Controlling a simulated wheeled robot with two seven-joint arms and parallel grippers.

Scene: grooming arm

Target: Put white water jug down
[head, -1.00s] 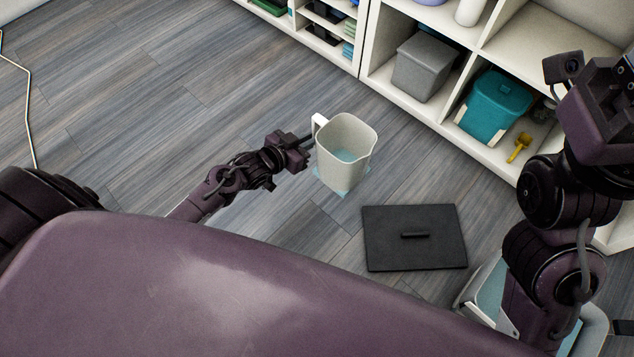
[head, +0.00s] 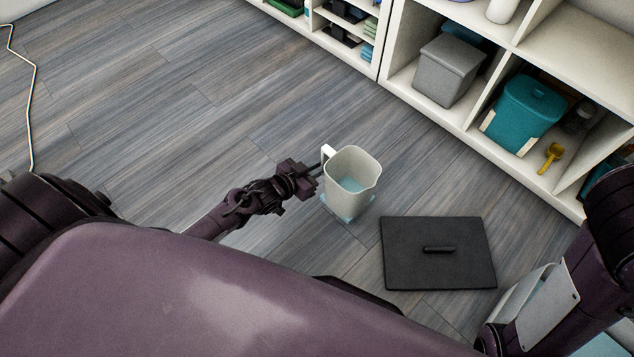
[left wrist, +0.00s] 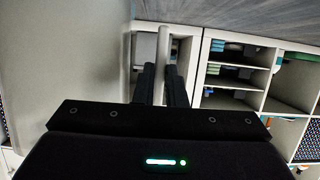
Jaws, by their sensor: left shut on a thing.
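The white water jug (head: 342,188) is upright, with light blue water showing inside its open top. My left gripper (head: 314,173) is at the jug's left side, shut on its handle. In the left wrist view, the pale handle (left wrist: 163,48) stands between the two dark fingers (left wrist: 161,84). A light blue patch (head: 350,216) shows on the floor around the jug's foot. I cannot tell whether the jug's base touches it. My right arm (head: 575,285) shows at the lower right, but its gripper is out of view.
A black flat lid (head: 465,268) with a handle lies on the floor right of the jug. A pale container (head: 520,297) is partly hidden by my right arm. A white shelf unit (head: 455,118) holds a grey box (head: 447,72) and a teal bin (head: 524,112).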

